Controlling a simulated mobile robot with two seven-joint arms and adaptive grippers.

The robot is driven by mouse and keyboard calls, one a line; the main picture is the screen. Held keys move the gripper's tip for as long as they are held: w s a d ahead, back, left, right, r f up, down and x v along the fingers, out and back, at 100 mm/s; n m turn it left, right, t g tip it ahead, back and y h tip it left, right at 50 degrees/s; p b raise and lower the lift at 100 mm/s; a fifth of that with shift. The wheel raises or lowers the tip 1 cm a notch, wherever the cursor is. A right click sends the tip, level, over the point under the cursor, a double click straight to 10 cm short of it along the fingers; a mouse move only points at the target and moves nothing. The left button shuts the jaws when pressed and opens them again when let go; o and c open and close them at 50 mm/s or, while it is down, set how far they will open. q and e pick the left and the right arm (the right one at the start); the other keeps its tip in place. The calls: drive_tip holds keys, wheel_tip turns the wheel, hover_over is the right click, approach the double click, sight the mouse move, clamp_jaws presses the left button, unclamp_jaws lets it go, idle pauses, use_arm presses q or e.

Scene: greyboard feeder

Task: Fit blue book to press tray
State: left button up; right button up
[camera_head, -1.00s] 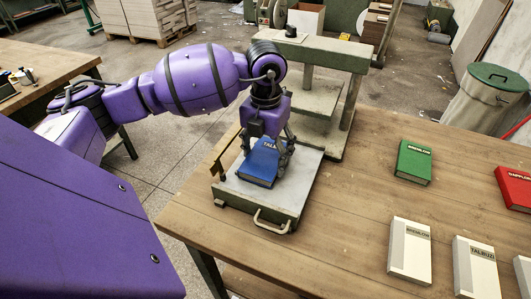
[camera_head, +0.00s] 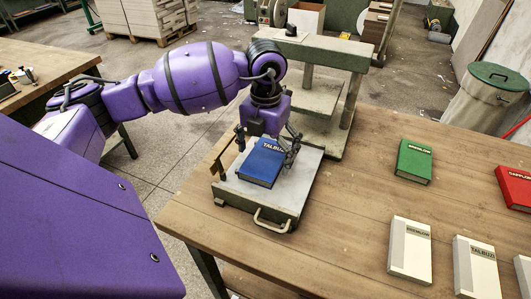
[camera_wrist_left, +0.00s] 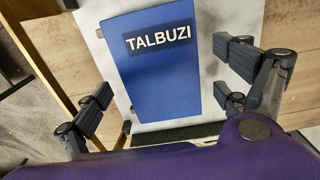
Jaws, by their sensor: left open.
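The blue book (camera_head: 262,164), labelled TALBUZI, lies flat on the pale top of the press tray (camera_head: 296,183). In the left wrist view the blue book (camera_wrist_left: 160,72) lies below my gripper, with bare tray surface (camera_wrist_left: 238,15) around it. My left gripper (camera_head: 266,148) is above the book's far end, its fingers spread to either side. In the left wrist view the fingers of my left gripper (camera_wrist_left: 165,108) stand wide apart and clear of the book's sides. My right gripper is not in view.
The press frame (camera_head: 335,110) stands just behind the tray. The tray's handle (camera_head: 272,222) faces the front. A green book (camera_head: 414,161), a red book (camera_head: 516,187) and white books (camera_head: 410,248) lie at the right on the wooden table (camera_head: 345,215). Bare table lies between.

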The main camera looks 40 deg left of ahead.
sight(266, 157)
use_arm(q)
wheel_tip(266, 157, up, 12)
idle(0.4)
drive_tip(key=shift+f, duration=0.1)
idle(0.4)
